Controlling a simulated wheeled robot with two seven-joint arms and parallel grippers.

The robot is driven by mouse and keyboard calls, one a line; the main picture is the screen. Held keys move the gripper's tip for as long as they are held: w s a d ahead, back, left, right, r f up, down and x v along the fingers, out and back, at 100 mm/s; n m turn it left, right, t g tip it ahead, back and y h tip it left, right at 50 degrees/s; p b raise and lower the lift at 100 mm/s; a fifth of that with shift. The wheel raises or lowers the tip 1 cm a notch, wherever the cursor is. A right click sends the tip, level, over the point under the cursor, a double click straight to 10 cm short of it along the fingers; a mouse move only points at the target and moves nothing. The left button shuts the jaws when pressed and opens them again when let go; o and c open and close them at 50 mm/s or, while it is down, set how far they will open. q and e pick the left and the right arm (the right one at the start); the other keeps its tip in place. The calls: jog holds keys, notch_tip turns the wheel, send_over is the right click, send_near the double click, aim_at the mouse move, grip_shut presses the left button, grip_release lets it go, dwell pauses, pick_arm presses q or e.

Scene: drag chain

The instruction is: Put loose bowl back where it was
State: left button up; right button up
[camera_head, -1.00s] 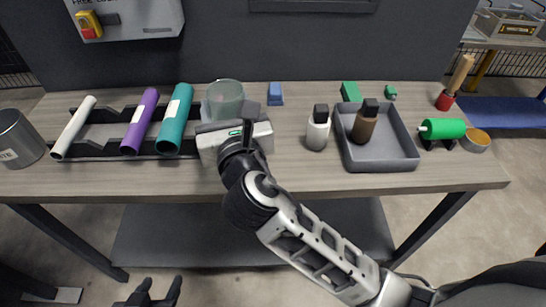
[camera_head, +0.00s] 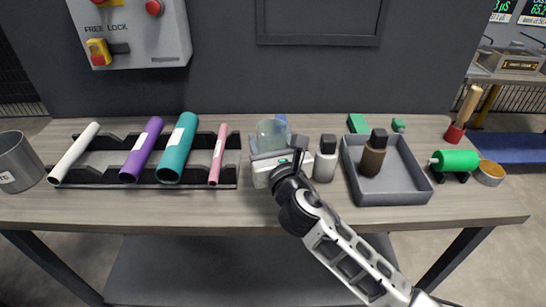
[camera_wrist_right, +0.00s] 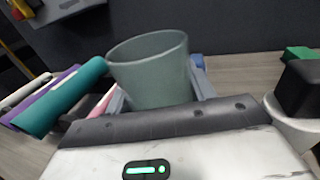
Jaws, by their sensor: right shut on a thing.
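A translucent grey-green cup-like vessel (camera_head: 272,136) is upright in my right gripper (camera_head: 276,160), above the middle of the table. In the right wrist view the vessel (camera_wrist_right: 155,72) stands between the grey fingers (camera_wrist_right: 202,85), its open rim up; its lower part is hidden behind the gripper body. I cannot tell whether its base touches the table. A small round bowl with an orange-yellow inside (camera_head: 490,173) sits at the table's right end, beside a green roller (camera_head: 456,160). My left gripper is out of view.
A black rack (camera_head: 105,180) at left holds white, purple, teal and pink tubes. A metal can (camera_head: 18,165) stands at far left. A white bottle (camera_head: 326,160) is close right of my gripper. A grey tray (camera_head: 405,190) holds a brown bottle (camera_head: 373,155). Green blocks lie behind.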

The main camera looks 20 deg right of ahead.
jog(key=f, duration=0.1)
jog(key=f+b, duration=0.1)
jog(key=f, duration=0.2)
jog(key=shift+w+d+b, duration=0.15)
jog(key=shift+d+b, duration=0.2)
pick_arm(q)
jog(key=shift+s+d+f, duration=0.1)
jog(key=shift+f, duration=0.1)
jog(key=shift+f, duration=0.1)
pick_arm(e)
jog(key=shift+f, duration=0.1)
jog(key=o, duration=1)
